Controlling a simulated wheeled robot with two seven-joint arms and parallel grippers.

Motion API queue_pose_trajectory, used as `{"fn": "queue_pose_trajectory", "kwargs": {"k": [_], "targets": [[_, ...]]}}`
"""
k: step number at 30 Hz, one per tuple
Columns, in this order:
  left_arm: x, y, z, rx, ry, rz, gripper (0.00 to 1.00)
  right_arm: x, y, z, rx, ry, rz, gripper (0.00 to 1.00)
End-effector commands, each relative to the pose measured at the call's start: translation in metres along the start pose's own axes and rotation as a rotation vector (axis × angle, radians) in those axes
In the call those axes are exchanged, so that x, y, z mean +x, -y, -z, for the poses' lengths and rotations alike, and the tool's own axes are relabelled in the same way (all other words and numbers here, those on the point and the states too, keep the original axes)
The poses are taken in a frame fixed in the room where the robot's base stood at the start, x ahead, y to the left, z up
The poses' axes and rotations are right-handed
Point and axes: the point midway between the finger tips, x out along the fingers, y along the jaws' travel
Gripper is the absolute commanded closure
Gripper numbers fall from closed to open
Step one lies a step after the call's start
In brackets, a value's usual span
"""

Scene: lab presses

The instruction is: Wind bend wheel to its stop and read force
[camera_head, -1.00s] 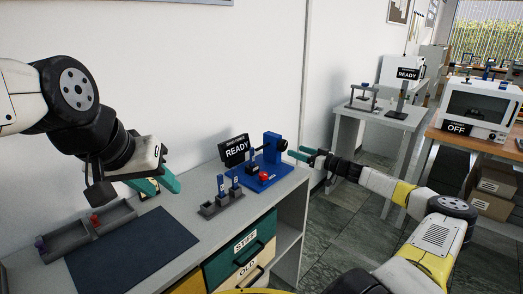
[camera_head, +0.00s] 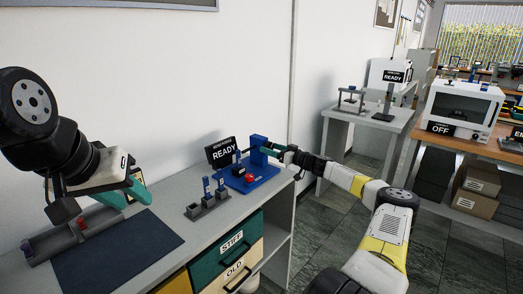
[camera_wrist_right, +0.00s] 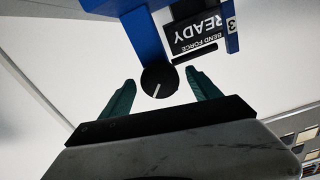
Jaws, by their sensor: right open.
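The blue bend press (camera_head: 258,150) stands near the right end of the grey bench. Its bend wheel (camera_wrist_right: 159,80) shows in the right wrist view as a black round knob with a white line slanting down-left. My right gripper (camera_wrist_right: 161,88) is open, one teal finger on each side of the knob, with gaps visible. In the head view the right gripper (camera_head: 274,149) is at the press's right side and hides the wheel. The force display (camera_head: 222,152) reads READY. My left gripper (camera_head: 128,194) looks open and empty above the dark mat.
A small grey rack (camera_head: 208,204) with blue-topped pieces stands left of the press. A grey tray (camera_head: 50,246) with a red piece lies at the left by the dark mat (camera_head: 120,250). Drawers marked STIFF and OLD (camera_head: 237,270) are below. A second table (camera_head: 372,126) stands behind.

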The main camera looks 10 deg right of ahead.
Motion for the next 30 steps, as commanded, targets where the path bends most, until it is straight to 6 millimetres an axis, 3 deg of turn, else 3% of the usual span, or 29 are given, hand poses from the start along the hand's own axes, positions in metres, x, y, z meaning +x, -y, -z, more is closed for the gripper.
{"fn": "queue_pose_trajectory", "kwargs": {"k": [5,12,15,23,30], "targets": [[-0.0001,0.0000,0.0000,0.000,0.000,0.000,0.64,-0.0002,-0.0001,-0.0002,0.000,0.000,0.000,0.28],[-0.0001,0.0000,0.0000,0.000,0.000,0.000,0.64,-0.0003,-0.0001,-0.0001,0.000,0.000,0.000,0.75],[0.0000,0.0000,0.0000,0.000,0.000,0.000,0.64,-0.0003,-0.0001,-0.0001,0.000,0.000,0.000,0.91],[-0.0001,0.0000,0.0000,0.000,0.000,0.000,0.64,-0.0004,-0.0003,0.0000,0.031,0.001,0.000,0.91],[0.0000,0.0000,0.0000,0.000,0.000,0.000,0.64,-0.0006,-0.0005,-0.0001,0.160,0.001,-0.001,0.91]]}}
